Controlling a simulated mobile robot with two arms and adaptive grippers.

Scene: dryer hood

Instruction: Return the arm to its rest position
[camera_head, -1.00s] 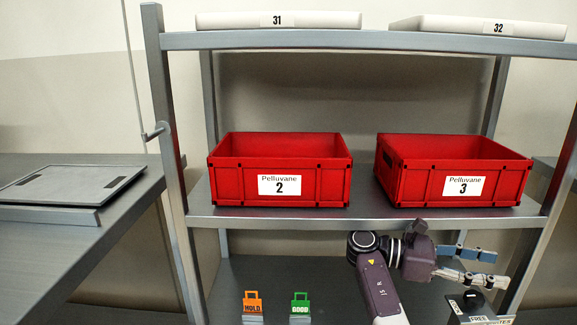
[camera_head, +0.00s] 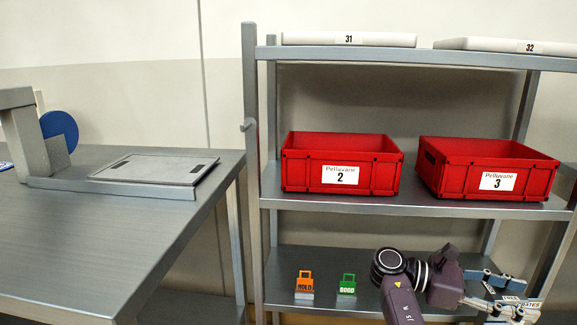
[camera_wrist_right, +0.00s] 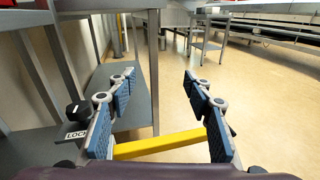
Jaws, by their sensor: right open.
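My right arm comes in at the bottom right of the head view, with its dark purple links in front of the shelf rack. My right gripper (camera_head: 502,291) points to the right near the lower shelf (camera_head: 385,268). In the right wrist view its two blue-padded fingers (camera_wrist_right: 159,95) stand wide apart with nothing between them. A yellow bar (camera_wrist_right: 160,144) shows beyond and between the fingers, low in that view; I cannot tell what it belongs to. My left gripper is in neither view.
Red bins numbered 2 (camera_head: 341,165) and 3 (camera_head: 488,170) stand on the middle shelf. Orange HOLD (camera_head: 305,285) and green GOOD (camera_head: 347,286) tags stand on the lower shelf. A metal table (camera_head: 90,235) with a flat plate (camera_head: 155,168) is at left. Open floor (camera_wrist_right: 250,110) shows in the wrist view.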

